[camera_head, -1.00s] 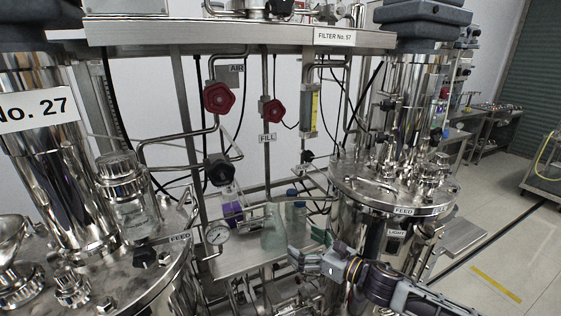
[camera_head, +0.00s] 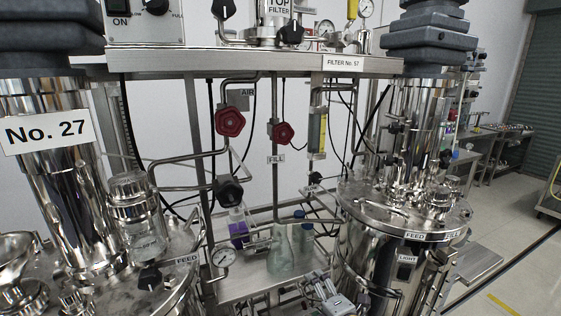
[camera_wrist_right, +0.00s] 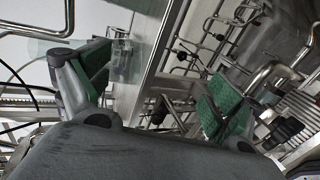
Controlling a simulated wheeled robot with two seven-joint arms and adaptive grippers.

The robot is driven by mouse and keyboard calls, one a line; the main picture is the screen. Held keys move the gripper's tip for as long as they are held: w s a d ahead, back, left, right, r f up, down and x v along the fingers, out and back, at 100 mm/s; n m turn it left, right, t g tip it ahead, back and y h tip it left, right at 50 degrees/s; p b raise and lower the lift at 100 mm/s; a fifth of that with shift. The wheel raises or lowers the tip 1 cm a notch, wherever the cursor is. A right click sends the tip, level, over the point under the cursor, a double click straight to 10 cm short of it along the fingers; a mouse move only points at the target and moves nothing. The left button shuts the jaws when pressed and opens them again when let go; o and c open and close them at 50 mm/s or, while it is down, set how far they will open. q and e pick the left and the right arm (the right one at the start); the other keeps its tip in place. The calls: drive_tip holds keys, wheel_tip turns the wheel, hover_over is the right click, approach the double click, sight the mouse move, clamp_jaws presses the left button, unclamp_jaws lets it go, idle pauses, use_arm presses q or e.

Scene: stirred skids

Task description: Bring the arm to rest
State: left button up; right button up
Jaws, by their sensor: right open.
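My right gripper (camera_head: 318,284) is at the bottom edge of the head view, in front of the steel shelf (camera_head: 240,286) and left of the right-hand vessel. In the right wrist view its two green-padded fingers (camera_wrist_right: 158,88) are wide apart with nothing held between them. A clear flask (camera_head: 280,257) stands on the shelf beyond the gripper, with a blue-capped bottle (camera_head: 306,240) beside it. Most of my right arm is below the picture. My left gripper is not in view.
A steel vessel marked No. 27 (camera_head: 48,132) stands at left, and another vessel (camera_head: 395,217) stands at right. Pipes with red valve knobs (camera_head: 230,121) rise between them. Open floor (camera_head: 515,270) lies at far right.

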drive_tip(key=s+d+f+m+g+h, duration=0.2)
drive_tip(key=s+d+f+m+g, duration=0.35)
drive_tip(key=s+m, duration=0.55)
drive_tip(key=s+d+f+m+g+h, duration=0.35)
drive_tip(key=s+d+f+m, duration=0.35)
drive_tip(key=s+m, duration=0.3)
wheel_tip(320, 180, down, 32)
drive_tip(key=s+d+g, duration=0.1)
drive_tip(key=s, duration=0.1)
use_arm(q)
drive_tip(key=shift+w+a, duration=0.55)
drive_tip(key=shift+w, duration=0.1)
use_arm(e)
drive_tip(key=s+d+f, duration=0.3)
drive_tip(key=s+f, duration=0.7)
drive_tip(key=s+d+f+g, duration=0.1)
drive_tip(key=s+d+f, duration=0.2)
drive_tip(key=s+f, duration=0.7)
drive_tip(key=shift+s+d+f+n, duration=0.3)
drive_tip(key=shift+s+d, duration=0.05)
drive_tip(key=shift+s, duration=0.45)
